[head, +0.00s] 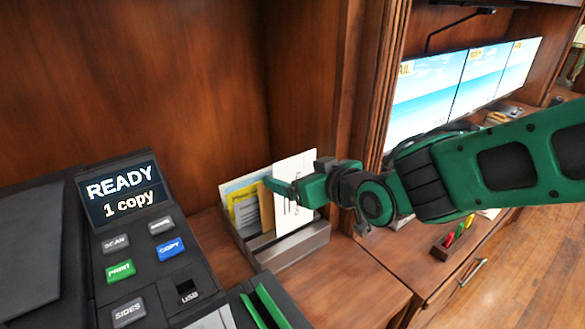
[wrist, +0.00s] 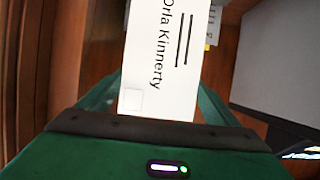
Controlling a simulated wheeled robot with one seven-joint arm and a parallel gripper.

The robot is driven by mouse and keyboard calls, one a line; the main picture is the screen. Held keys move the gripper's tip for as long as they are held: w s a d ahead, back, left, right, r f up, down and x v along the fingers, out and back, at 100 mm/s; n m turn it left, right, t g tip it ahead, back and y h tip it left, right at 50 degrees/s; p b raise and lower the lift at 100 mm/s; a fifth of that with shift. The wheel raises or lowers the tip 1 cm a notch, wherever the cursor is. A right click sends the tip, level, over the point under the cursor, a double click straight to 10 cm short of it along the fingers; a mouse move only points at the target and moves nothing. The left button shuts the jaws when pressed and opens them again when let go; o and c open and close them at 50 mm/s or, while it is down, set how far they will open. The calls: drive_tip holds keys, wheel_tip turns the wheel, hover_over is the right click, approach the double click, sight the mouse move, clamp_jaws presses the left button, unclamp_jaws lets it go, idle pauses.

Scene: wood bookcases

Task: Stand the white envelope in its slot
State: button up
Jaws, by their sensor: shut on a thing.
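The white envelope (head: 297,170) is upright in my gripper (head: 284,190), over the front part of a grey letter holder (head: 295,248). A yellow paper (head: 243,208) and a tan envelope (head: 266,205) stand in the holder behind and left of the white one. I cannot tell whether the white envelope's lower edge is inside a slot or just above it.
A dark copier with a lit panel (head: 124,196) stands close on the left. A wooden upright (head: 355,100) rises behind my gripper. Screens (head: 430,95) and a small tray of coloured items (head: 452,238) are to the right. The desk before the holder (head: 345,285) is clear.

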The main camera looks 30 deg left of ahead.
sight(291, 202)
wheel_tip(291, 202, down, 7)
drive_tip(key=a, duration=0.1)
drive_tip(key=shift+s+r, duration=0.2)
drive_tip(key=shift+s, duration=0.25)
drive_tip(key=shift+f, duration=0.55)
idle(0.6)
drive_tip(key=o, duration=1.3)
drive_tip(key=v, duration=1)
drive_tip(key=shift+d, duration=0.35)
